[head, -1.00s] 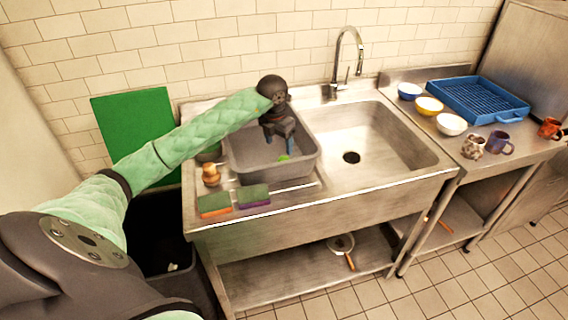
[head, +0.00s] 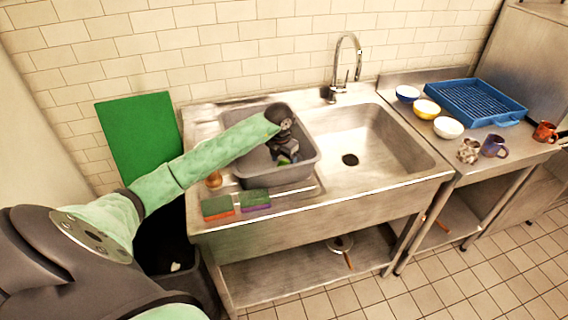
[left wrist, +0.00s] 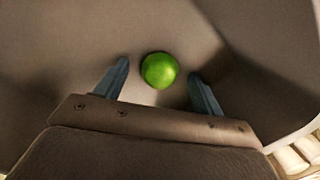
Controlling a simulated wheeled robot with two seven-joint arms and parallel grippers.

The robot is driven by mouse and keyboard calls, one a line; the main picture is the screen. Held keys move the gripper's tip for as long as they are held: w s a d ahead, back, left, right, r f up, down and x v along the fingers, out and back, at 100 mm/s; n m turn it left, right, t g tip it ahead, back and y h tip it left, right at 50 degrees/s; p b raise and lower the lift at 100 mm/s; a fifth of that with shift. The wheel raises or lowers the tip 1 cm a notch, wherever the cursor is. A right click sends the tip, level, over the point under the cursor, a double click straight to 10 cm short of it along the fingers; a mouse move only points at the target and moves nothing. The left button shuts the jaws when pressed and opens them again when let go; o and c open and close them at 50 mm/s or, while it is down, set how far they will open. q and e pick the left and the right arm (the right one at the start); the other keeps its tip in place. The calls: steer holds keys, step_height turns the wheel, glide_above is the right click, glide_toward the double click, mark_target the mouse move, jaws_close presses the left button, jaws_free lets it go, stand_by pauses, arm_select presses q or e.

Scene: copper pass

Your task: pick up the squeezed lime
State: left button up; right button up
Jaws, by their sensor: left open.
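The squeezed lime is a small green round piece (left wrist: 159,70) on the bottom of the grey tub in the left wrist view. In the head view the gripper mostly hides it; a bit of green shows by the fingertips. My left gripper (head: 287,158) is down inside the grey tub (head: 303,174), which stands on the left of the steel sink unit. In the left wrist view its two blue fingers (left wrist: 157,88) are apart, one on each side of the lime and slightly short of it. Nothing is between them in their grip. My right gripper is not in view.
The tub walls surround the gripper. Two sponges (head: 218,207) and a wooden-handled brush (head: 214,180) lie in front of and beside the tub. The sink basin (head: 375,135) to the right is empty. Bowls (head: 448,127), mugs (head: 494,146) and a blue rack (head: 475,101) stand further right.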

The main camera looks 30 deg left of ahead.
arm_select(q)
steer(key=c, duration=1)
steer(key=shift+c, duration=0.2)
